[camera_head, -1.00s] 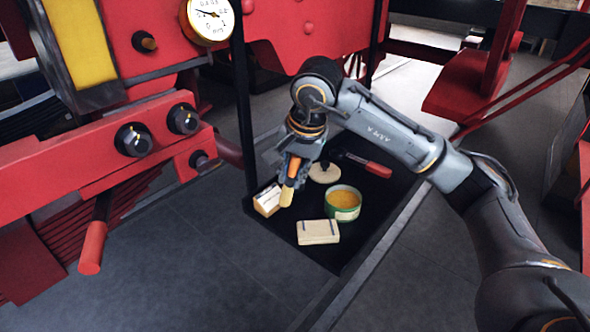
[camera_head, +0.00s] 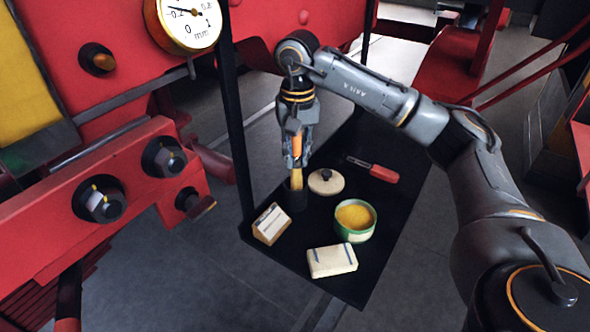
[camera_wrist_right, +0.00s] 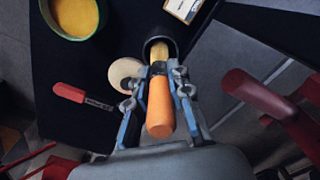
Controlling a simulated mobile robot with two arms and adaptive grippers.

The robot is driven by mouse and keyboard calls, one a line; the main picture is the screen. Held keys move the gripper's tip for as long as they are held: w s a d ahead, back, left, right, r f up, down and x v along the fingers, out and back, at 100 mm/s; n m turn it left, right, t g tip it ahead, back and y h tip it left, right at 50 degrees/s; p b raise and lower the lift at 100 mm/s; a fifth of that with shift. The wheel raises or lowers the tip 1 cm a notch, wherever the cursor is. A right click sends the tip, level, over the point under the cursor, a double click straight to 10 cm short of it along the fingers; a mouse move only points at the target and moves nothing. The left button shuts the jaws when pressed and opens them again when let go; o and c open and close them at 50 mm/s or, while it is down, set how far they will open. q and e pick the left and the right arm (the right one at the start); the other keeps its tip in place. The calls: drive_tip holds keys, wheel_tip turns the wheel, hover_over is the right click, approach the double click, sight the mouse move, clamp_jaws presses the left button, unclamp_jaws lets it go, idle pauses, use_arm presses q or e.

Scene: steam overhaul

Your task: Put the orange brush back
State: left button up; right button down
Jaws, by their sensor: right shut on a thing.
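The brush (camera_head: 297,146) has an orange handle and a pale yellow lower end. My right gripper (camera_head: 296,160) is shut on its handle and holds it roughly upright, pale end down. A small black cup (camera_head: 295,193) stands on the black tray right under it. In the right wrist view the brush (camera_wrist_right: 160,105) lies between the fingers, and its pale end reaches into the mouth of the cup (camera_wrist_right: 161,36). How deep the end sits is hidden by the rim. My left gripper is not in view.
The black tray (camera_head: 306,275) also holds a wooden block with a label (camera_head: 271,224), a pale block (camera_head: 332,261), a green tin of yellow paste (camera_head: 354,219), a round lid (camera_head: 326,182) and a red-handled tool (camera_head: 377,171). A dark post (camera_head: 236,140) rises close left of my gripper.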

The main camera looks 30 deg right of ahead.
sight(296, 169)
drive_tip(key=shift+w+f, duration=0.1)
drive_tip(key=shift+f, duration=0.3)
wheel_tip(296, 169, down, 3)
drive_tip(key=shift+f+p, duration=0.1)
drive_tip(key=shift+p, duration=0.25)
drive_tip(key=shift+f, duration=0.25)
drive_tip(key=c, duration=1.2)
unclamp_jaws()
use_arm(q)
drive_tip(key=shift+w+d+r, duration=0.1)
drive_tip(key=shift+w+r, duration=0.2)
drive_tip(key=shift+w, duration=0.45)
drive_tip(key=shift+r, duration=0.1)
